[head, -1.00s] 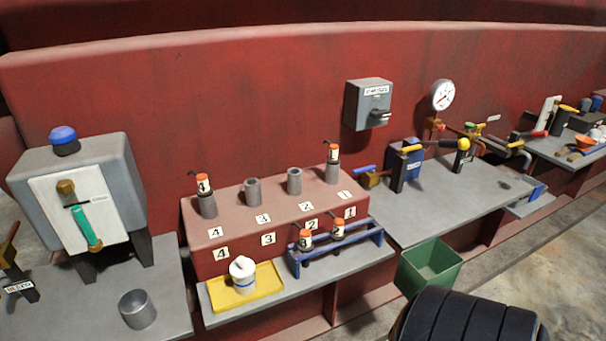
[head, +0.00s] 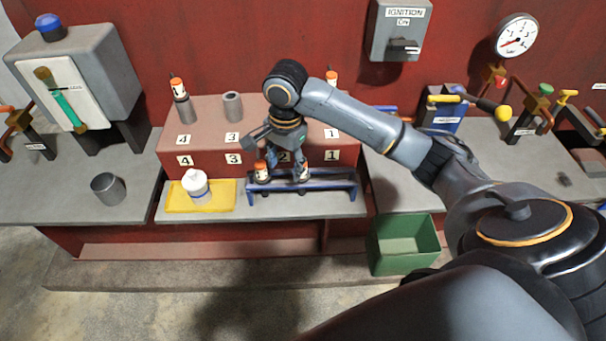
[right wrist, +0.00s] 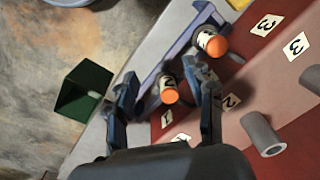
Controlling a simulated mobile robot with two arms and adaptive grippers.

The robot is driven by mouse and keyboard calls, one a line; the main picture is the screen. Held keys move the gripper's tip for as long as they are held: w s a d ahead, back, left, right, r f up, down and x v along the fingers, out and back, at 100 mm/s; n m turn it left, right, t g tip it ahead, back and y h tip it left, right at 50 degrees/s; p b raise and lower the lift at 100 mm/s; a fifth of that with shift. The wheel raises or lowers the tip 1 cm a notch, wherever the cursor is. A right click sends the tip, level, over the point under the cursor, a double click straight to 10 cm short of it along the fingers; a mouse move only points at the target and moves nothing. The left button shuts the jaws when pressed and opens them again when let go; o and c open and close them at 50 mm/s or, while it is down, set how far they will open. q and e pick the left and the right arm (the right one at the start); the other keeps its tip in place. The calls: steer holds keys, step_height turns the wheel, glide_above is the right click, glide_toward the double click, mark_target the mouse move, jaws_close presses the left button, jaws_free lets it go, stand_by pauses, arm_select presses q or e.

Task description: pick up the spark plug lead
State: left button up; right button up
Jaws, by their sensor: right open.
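Two spark plug leads with orange caps and white labels stand in the blue rack (head: 335,183). The lead marked 3 (head: 261,171) stands left, and it also shows in the right wrist view (right wrist: 212,43). The lead marked 2 (right wrist: 168,92) lies between the spread fingers of my right gripper (right wrist: 166,88), apart from both as far as I can tell. In the head view my open right gripper (head: 287,165) hangs fingers-down over the rack and partly hides lead 2. Other leads sit on the red block's posts 4 (head: 178,88) and 1 (head: 331,77). My left gripper is out of view.
The red block (head: 205,143) stands behind the rack, with a bare post 3 (head: 232,106). A yellow tray (head: 222,196) with a white bottle (head: 195,183) is left of the rack. A green bin (head: 404,245) stands below the bench at right. A metal cup (head: 108,187) is far left.

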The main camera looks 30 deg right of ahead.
steer(key=w+d+r+m, duration=0.2)
steer(key=d+r+m, duration=0.3)
steer(key=r, duration=0.2)
steer(key=p, duration=0.1)
glide_toward(301, 179)
steer(key=shift+w+d+m+g, duration=0.1)
steer(key=shift+w+m+g, duration=0.25)
steer(key=shift+w, duration=0.4)
step_height(301, 179, down, 4)
steer(key=shift+w+d+f+p, duration=0.15)
steer(key=shift+d+p, duration=0.05)
steer(key=shift+p, duration=0.8)
steer(key=shift+f, duration=0.55)
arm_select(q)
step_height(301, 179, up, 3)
arm_select(e)
jaws_close()
